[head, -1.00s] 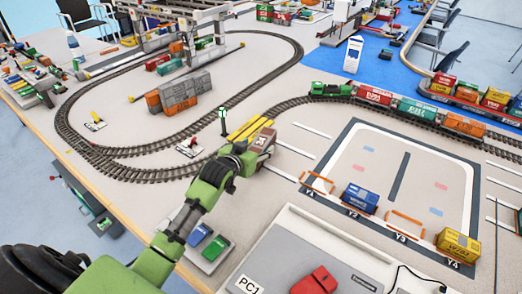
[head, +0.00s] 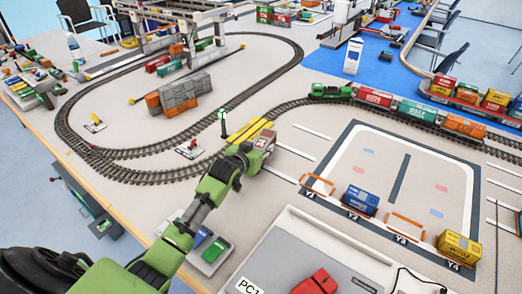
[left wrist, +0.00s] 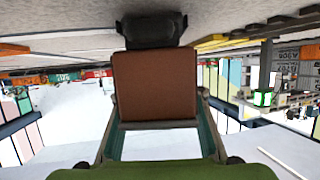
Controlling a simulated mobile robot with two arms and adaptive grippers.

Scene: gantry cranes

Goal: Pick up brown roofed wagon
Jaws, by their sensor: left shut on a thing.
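The brown roofed wagon (head: 265,142) is at the inner edge of the track, beside the yellow strips, in the head view. My left gripper (head: 250,150) is at its near side and shut on it. In the left wrist view the wagon's plain brown face (left wrist: 155,85) fills the space between the two fingers. The gripper and forearm hide part of the wagon in the head view, and I cannot tell whether it is clear of the table. My right gripper is not in view.
Yellow strips (head: 246,130) and a small green-topped signal post (head: 223,120) stand close by the wagon. The curved track (head: 145,174) lies to the left. A green train (head: 330,91) stands behind. A grey control box (head: 300,262) is in front.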

